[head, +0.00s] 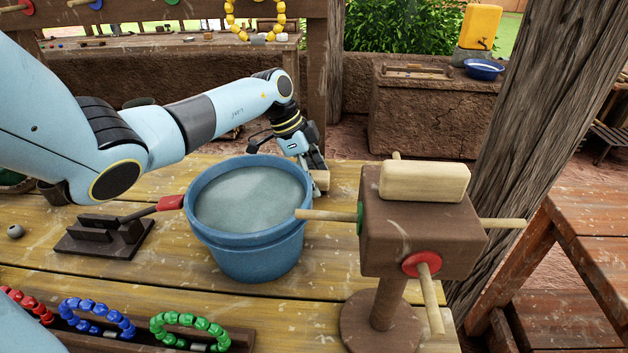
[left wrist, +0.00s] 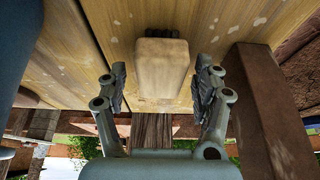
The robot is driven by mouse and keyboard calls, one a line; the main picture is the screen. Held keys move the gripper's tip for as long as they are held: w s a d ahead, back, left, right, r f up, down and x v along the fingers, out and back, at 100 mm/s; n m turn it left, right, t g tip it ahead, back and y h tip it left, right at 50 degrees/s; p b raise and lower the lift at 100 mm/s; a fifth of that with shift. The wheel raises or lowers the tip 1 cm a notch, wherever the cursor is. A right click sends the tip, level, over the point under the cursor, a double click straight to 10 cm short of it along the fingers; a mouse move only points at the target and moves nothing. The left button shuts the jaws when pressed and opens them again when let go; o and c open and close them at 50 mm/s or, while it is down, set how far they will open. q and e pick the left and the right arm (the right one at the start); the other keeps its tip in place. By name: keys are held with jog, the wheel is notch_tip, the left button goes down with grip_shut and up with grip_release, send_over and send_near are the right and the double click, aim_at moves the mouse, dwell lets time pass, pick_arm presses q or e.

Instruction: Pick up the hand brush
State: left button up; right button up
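A pale wooden block with a dark edge, which looks like the hand brush (head: 322,181), lies on the table just behind and right of the blue bucket. Most of it is hidden by my left gripper (head: 312,167) in the head view. In the left wrist view the brush (left wrist: 162,68) sits centred ahead of the fingers. My left gripper (left wrist: 161,86) is open, with one finger on each side of the near end of the brush and a gap on both sides. My right gripper does not show.
The blue bucket (head: 250,245) of greyish liquid stands close beside the left gripper. A brown stand (head: 410,225) with pegs and a pale block (head: 425,181) on top is to the right. A dark lever device (head: 105,235) and bead rings (head: 190,325) are at left.

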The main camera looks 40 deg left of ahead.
aim_at(320, 175)
pick_arm(q)
jog(key=c, duration=1.1)
jog(key=shift+r, duration=0.55)
notch_tip(320, 175, up, 2)
jog(key=shift+r, duration=0.2)
jog(key=s+a, duration=0.7)
jog(key=a, duration=0.2)
jog(key=s+a, duration=0.4)
jog(key=shift+s+a+b, duration=0.3)
jog(key=shift+a+b, duration=0.1)
